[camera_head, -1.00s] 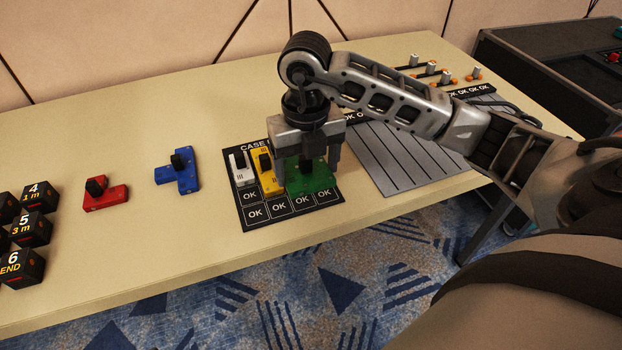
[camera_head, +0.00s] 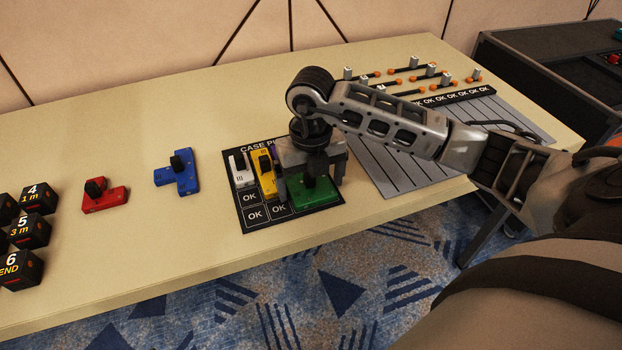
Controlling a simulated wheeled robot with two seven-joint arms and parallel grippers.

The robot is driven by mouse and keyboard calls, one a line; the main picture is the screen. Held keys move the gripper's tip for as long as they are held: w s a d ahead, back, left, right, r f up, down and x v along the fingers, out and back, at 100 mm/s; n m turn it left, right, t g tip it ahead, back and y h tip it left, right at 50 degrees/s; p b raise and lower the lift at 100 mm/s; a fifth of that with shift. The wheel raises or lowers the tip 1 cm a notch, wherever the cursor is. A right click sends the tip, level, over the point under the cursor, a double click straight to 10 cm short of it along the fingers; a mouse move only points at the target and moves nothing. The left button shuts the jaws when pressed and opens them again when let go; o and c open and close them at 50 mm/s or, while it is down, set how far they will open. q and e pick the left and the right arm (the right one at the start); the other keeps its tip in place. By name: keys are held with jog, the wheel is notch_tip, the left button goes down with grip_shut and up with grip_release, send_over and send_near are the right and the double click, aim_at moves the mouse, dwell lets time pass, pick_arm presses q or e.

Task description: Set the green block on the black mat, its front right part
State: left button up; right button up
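The green block (camera_head: 318,195) is at the front right part of the black mat (camera_head: 246,225), over the two right cells of its front row. Its dark knob points up. I cannot tell whether its underside touches the mat. My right gripper (camera_head: 311,189) is above the block, with one finger close against its left side and one against its right side. The gripper appears shut on the block's body, though the contact is partly hidden. My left gripper is not in view.
A white block (camera_head: 241,171) and a yellow block (camera_head: 264,181) stand on the mat's back row, beside my gripper. Blue (camera_head: 178,176) and red (camera_head: 104,197) blocks lie to the left on the table (camera_head: 140,245). Black numbered cubes (camera_head: 30,231) stand far left. A grey striped panel (camera_head: 385,170) lies right.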

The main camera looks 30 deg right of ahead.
jog(key=shift+r, duration=0.2)
notch_tip(320, 180, up, 12)
jog(key=shift+p, duration=0.45)
dwell(0.6)
